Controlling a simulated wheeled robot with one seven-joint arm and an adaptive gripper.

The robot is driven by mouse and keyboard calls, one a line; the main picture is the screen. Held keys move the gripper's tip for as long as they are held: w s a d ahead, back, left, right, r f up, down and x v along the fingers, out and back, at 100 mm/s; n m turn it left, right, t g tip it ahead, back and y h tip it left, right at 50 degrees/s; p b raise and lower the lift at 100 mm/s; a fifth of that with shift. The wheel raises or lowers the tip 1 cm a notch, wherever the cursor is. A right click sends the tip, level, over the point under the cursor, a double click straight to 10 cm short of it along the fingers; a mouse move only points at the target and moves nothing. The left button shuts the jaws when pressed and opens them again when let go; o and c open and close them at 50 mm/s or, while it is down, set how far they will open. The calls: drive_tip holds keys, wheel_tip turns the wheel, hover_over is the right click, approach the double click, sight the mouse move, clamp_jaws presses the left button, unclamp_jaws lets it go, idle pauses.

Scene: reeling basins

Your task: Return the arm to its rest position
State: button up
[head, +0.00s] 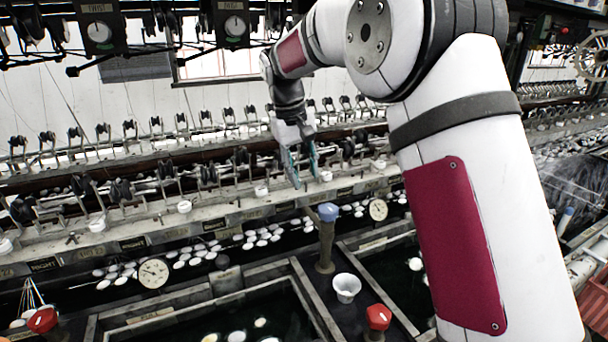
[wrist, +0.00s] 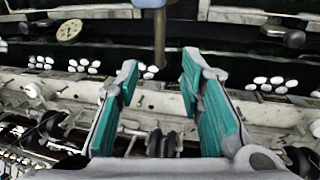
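My gripper (head: 303,180) hangs at the end of my white arm in front of the long reeling rail, left of my large forearm in the head view. Its two teal-padded fingers point down and stand apart with nothing between them. In the wrist view my gripper (wrist: 160,80) is also open and empty, with the rail and its small spools beyond the gap. In the head view the fingertips are close to a tap with a blue knob (head: 328,212), but I cannot tell whether they are level with it.
The reeling rail (head: 150,226) with guides and white buttons runs across. Below it are dark water basins with white cocoons (head: 263,237), a white cup (head: 346,287), red knobs (head: 378,317) and round gauges (head: 154,273). Dial boxes (head: 97,30) hang above. The basins' near side looks clear of my gripper.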

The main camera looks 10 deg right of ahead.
drive_tip(key=s+d+r+t+y+p, duration=0.1)
drive_tip(key=s+d+r, duration=0.1)
drive_tip(key=s+r, duration=0.5)
drive_tip(key=s+d+r+t+p, duration=0.1)
drive_tip(key=s+r, duration=0.2)
drive_tip(key=s, duration=0.8)
drive_tip(key=s+f+m+t+p, duration=0.1)
drive_tip(key=s+f, duration=0.1)
drive_tip(key=s, duration=0.9)
drive_tip(key=s+d+f+m+y, duration=0.1)
drive_tip(key=s+f, duration=0.1)
drive_tip(key=s, duration=0.9)
drive_tip(key=shift+d+t+p, duration=0.3)
drive_tip(key=shift+t+p, duration=0.05)
drive_tip(key=shift+t, duration=0.05)
